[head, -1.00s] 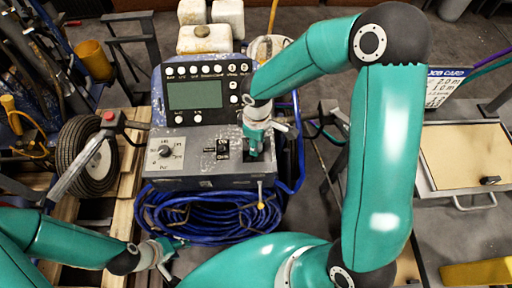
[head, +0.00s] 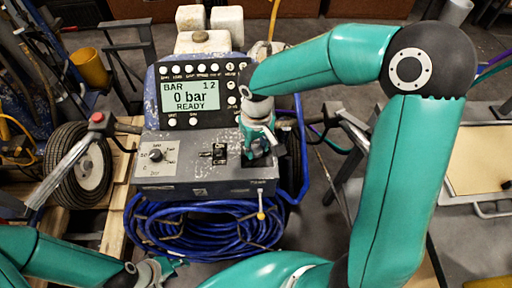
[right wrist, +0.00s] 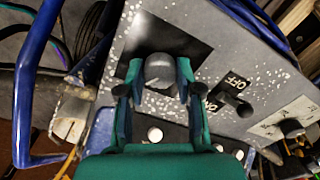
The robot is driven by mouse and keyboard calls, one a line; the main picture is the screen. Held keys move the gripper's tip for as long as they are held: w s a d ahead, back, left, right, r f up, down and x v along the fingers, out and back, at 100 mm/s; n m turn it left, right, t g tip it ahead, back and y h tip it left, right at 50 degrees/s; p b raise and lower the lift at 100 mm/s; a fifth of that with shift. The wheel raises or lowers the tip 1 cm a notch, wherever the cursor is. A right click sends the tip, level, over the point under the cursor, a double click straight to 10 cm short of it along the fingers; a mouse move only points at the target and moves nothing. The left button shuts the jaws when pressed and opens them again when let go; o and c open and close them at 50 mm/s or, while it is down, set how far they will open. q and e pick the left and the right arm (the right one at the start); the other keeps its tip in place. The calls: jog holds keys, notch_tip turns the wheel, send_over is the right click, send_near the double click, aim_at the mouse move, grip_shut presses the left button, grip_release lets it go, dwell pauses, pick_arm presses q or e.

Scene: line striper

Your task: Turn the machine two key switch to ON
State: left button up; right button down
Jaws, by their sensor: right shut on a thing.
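The machine's grey control panel (head: 180,182) stands in the middle of the head view. Its display (head: 191,99) is lit and reads "0 bar" and "READY". My right gripper (head: 257,150) reaches down to the black plate at the panel's right side. In the right wrist view my right gripper (right wrist: 160,88) is shut on the grey rounded key switch knob (right wrist: 160,70) on that black plate (right wrist: 185,42). The gripper hides the knob in the head view, and its pointing direction is unclear. My left gripper (head: 165,268) is low at the left, away from the panel; its fingers are too small to judge.
A black toggle (head: 219,153) with ON and OFF labels sits just left of the plate. A rotary dial (head: 156,156) is further left. A coiled blue hose (head: 190,228) hangs below the panel. A board (head: 482,160) lies at the right.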

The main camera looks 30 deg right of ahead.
aim_at(256, 148)
jog(key=shift+w+r, duration=0.15)
jog(key=c, duration=0.8)
grip_release()
jog(key=shift+o, duration=0.2)
notch_tip(256, 148, up, 12)
